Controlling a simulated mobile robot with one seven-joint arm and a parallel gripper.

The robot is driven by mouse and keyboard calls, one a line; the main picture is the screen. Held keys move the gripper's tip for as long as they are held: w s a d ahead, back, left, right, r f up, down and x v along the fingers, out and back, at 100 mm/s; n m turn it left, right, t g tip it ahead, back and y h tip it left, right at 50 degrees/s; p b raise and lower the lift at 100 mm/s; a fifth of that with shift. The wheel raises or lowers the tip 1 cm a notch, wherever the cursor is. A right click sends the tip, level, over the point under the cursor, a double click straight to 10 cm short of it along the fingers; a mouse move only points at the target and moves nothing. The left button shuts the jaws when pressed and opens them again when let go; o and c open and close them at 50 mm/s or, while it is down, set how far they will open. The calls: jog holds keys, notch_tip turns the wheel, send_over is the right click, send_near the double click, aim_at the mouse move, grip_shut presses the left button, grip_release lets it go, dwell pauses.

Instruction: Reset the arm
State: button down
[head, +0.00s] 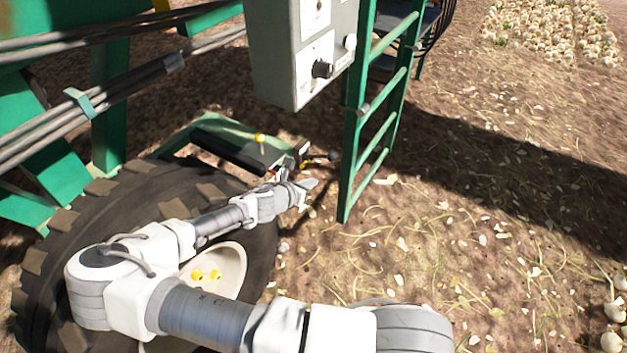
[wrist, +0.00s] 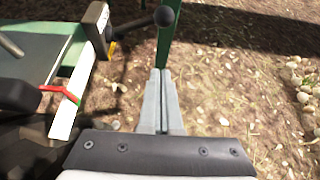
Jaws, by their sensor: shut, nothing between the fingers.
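My arm reaches from the lower right of the head view across the tyre, bent at the elbow. My gripper (head: 311,184) points right, close to the foot of the green ladder-like frame (head: 351,160). In the wrist view my gripper (wrist: 160,74) has its two grey fingers together with nothing between them. I cannot tell the exact gap between fingers and lever.
A large tyre (head: 45,235) lies under my arm. A grey control box (head: 275,60) hangs above. A red lever (wrist: 59,92) and green machine frame (wrist: 40,45) are left in the wrist view. Open ground (head: 480,230) lies right, with onions (head: 613,312) at its edge.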

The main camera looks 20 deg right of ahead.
dwell(0.4)
jog(key=s+a+r+m+g+y, duration=0.2)
jog(key=s+r+m+g+y, duration=0.1)
jog(key=s+m, duration=0.3)
jog(key=s+a+r+m+g+y, duration=0.2)
jog(key=s+r+m+g, duration=0.15)
jog(key=m, duration=0.45)
jog(key=s+a+r+m+t+y, duration=0.15)
jog(key=s+r+m, duration=0.25)
jog(key=r, duration=0.5)
jog(key=s+a+r+m+t+y, duration=0.1)
jog(key=s+a+r+m+y, duration=0.2)
jog(key=r, duration=0.6)
jog(key=s+r+m+t, duration=0.2)
jog(key=s+r+m, duration=0.3)
jog(key=s+r, duration=0.6)
notch_tip(320, 180, up, 15)
jog(key=p, duration=1.6)
jog(key=shift+s+d, duration=0.15)
jog(key=shift+s, duration=0.15)
